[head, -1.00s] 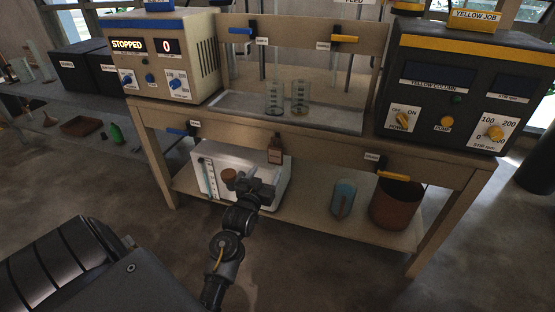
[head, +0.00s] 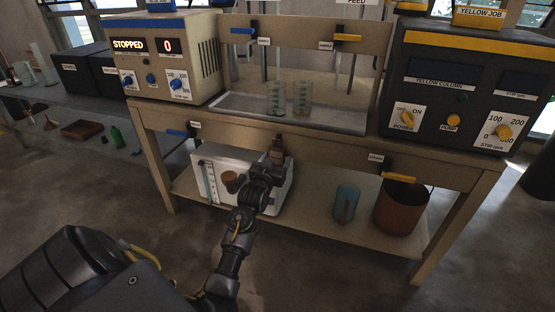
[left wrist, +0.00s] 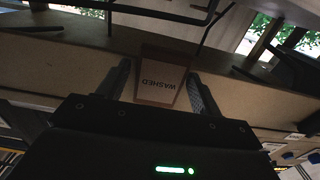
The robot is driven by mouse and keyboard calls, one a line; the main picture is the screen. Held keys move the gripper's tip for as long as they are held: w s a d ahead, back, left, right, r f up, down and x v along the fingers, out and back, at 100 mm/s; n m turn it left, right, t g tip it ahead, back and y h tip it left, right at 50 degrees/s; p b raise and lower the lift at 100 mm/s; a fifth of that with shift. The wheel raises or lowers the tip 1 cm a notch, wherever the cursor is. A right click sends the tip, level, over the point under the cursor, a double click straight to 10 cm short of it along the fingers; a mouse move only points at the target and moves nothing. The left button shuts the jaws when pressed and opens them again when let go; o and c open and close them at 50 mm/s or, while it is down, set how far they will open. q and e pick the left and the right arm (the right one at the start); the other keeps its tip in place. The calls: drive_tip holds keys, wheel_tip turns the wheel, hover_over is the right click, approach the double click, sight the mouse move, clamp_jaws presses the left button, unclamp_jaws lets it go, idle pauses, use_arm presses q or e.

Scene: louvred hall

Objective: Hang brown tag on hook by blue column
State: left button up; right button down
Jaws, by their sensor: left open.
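The brown tag (head: 277,150) is at the bench's front rail, above the white box. In the left wrist view the tag (left wrist: 162,80) reads WASHED, upside down. My left gripper (head: 275,165) is open just below and around it. In the left wrist view, the gripper's two fingers (left wrist: 160,88) stand on either side of the tag, not closed on it. The blue column unit (head: 170,60) stands at the bench's left, showing STOPPED and 0. My right gripper is not in view.
The white box (head: 218,160), a blue jug (head: 346,203) and a brown bucket (head: 400,207) are on the lower shelf.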

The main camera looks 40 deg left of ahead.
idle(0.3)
use_arm(q)
drive_tip(key=shift+r+p, duration=0.1)
drive_tip(key=shift+p, duration=0.35)
drive_tip(key=shift+c, duration=0.4)
clamp_jaws()
